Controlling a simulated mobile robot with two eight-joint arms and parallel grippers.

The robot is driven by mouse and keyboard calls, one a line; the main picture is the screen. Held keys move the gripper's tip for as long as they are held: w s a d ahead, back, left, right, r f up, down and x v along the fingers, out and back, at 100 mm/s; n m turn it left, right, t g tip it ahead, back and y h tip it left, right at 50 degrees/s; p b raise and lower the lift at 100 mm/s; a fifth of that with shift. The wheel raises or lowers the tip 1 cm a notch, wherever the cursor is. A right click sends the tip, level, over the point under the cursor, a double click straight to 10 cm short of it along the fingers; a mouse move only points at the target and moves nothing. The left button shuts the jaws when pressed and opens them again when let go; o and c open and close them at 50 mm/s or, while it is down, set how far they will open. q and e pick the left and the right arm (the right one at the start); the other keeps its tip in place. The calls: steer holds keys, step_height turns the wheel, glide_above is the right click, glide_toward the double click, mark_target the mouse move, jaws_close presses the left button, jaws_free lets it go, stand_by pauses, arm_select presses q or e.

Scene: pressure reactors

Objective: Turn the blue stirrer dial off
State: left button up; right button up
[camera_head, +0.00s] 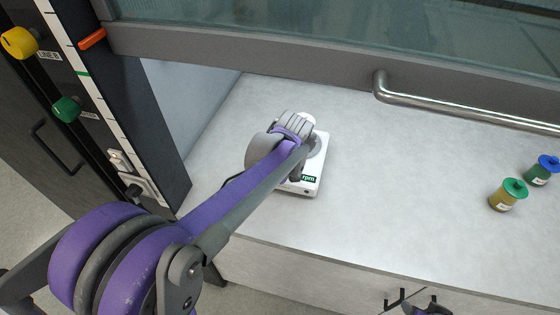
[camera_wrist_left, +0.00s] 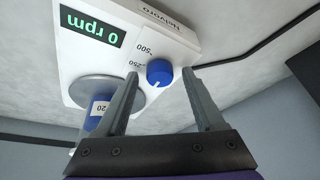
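The white stirrer (camera_head: 307,184) stands on the bench, partly hidden behind my left arm in the head view. In the left wrist view, the stirrer (camera_wrist_left: 180,42) has a display (camera_wrist_left: 92,27) reading 0 rpm. Its blue dial (camera_wrist_left: 159,72) has a white pointer mark, with 250 and 500 printed near it. My left gripper (camera_wrist_left: 160,74) is open, with one finger on each side of the dial. Small gaps seem to show between fingers and dial. Part of my right gripper (camera_head: 412,304) shows at the bottom edge of the head view; its opening is unclear.
A vessel labelled 20 (camera_wrist_left: 97,112) is at the stirrer's round plate (camera_wrist_left: 108,88). A green-capped jar (camera_head: 508,195) and a blue-capped jar (camera_head: 542,170) stand at the right. A metal handle bar (camera_head: 440,112) crosses above the bench. The middle of the bench is clear.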

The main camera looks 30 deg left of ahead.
arm_select(q)
steer(key=v, duration=1)
steer(key=shift+d+r+p, duration=0.2)
steer(key=shift+r+p, duration=0.15)
steer(key=shift+p, duration=0.05)
steer(key=shift+s, duration=0.1)
